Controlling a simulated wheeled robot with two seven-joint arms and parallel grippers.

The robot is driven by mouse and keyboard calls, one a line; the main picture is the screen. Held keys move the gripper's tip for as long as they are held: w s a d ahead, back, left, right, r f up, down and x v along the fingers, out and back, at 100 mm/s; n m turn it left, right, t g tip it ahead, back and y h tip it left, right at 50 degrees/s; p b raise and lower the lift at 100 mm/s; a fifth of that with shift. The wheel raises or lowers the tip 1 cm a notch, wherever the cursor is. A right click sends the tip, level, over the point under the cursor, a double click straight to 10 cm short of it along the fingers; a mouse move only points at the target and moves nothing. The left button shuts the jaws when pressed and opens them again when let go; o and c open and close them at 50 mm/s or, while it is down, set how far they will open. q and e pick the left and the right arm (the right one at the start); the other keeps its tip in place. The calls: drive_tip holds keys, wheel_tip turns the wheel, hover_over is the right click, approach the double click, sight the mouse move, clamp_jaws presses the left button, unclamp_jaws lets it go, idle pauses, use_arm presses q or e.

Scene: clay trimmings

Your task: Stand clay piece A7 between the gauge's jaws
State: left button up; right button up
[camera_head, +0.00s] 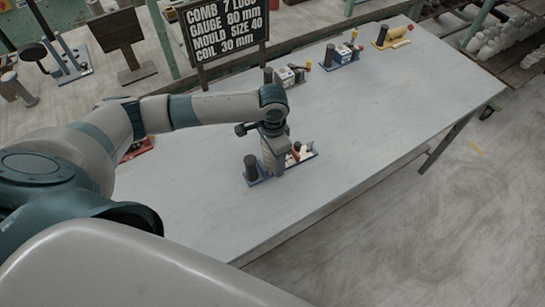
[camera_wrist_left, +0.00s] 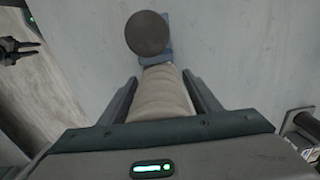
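The gauge (camera_head: 310,154) has a blue base, a dark upright post (camera_head: 250,167) at its left and a red knob at its right; my gripper covers its middle. My left gripper (camera_head: 274,158) points down over it. In the left wrist view a pale beige clay piece (camera_wrist_left: 162,92) is upright between my left fingers, which close on its sides. Its far end is beside the round-topped post (camera_wrist_left: 147,33). I cannot read a label or tell whether it touches the base. A dark forked shape (camera_wrist_left: 20,48), apparently my right gripper, shows at the left; its opening is unclear.
Several similar devices stand farther along the grey table (camera_head: 400,110), including a blue one (camera_head: 342,54) and a yellow one (camera_head: 391,37). A dark sign (camera_head: 224,32) stands behind. A red object (camera_head: 137,149) lies behind my arm. The table's front right is clear.

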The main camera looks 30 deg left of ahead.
use_arm(q)
drive_tip(key=shift+o, duration=0.2)
drive_tip(key=shift+r, duration=0.1)
drive_tip(key=shift+r+b, duration=0.3)
drive_tip(key=shift+r, duration=0.25)
wheel_tip(320, 180, up, 10)
drive_tip(key=shift+r+b, duration=0.1)
drive_tip(key=shift+b, duration=1.15)
drive_tip(key=shift+r, duration=0.4)
